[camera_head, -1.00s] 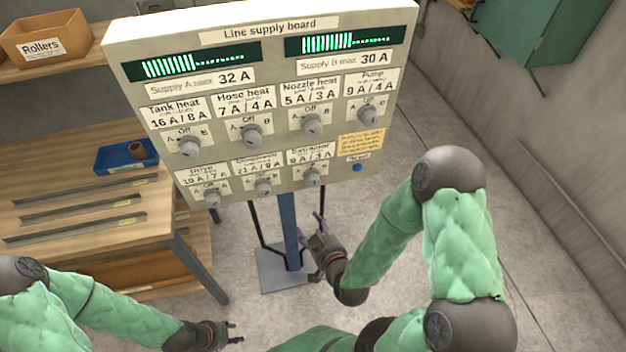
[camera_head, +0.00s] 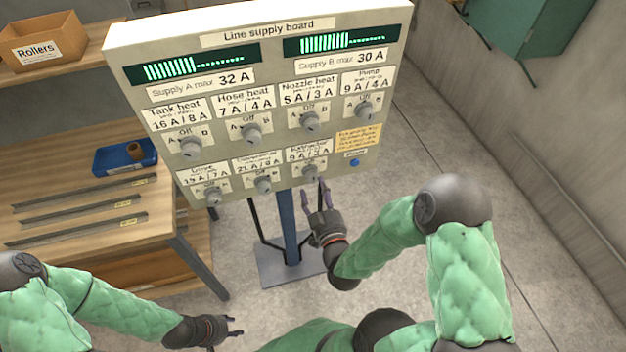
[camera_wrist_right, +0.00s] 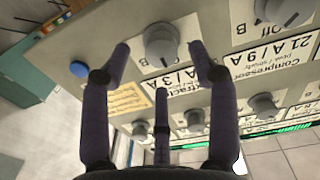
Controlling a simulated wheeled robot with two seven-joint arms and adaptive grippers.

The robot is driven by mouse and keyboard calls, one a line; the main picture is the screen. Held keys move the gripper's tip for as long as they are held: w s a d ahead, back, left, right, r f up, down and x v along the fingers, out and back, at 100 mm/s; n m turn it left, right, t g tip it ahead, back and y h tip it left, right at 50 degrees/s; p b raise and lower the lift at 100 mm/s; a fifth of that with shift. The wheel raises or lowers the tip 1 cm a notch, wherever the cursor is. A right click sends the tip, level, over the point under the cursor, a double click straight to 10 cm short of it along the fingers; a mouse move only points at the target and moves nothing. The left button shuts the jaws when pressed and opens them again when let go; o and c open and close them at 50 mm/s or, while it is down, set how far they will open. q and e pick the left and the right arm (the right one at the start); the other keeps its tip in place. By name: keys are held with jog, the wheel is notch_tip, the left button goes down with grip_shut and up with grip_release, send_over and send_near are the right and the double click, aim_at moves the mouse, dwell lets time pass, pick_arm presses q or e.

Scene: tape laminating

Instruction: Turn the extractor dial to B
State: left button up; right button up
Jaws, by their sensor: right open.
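The extractor dial (camera_head: 311,173) is a grey knob at the right end of the bottom row on the line supply board (camera_head: 262,88). Its setting is too small to read. My right gripper (camera_head: 313,190) is open just in front of and below this dial. In the right wrist view the dial (camera_wrist_right: 161,45) shows between the spread fingertips of that gripper (camera_wrist_right: 160,62), with no clear contact. The Extractor label is upside down there and partly covered by a finger. My left gripper (camera_head: 234,329) is low in the head view, fingers apart and empty, away from the board.
The compressor dial (camera_head: 263,184) sits left of the extractor dial, and other dials fill the row above. A blue button (camera_head: 355,163) is to the right, under a yellow note (camera_head: 358,138). A workbench (camera_head: 75,160) with a blue tray (camera_head: 124,157) stands at left.

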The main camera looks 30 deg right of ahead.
aim_at(314, 181)
jog(key=shift+x, duration=2.35)
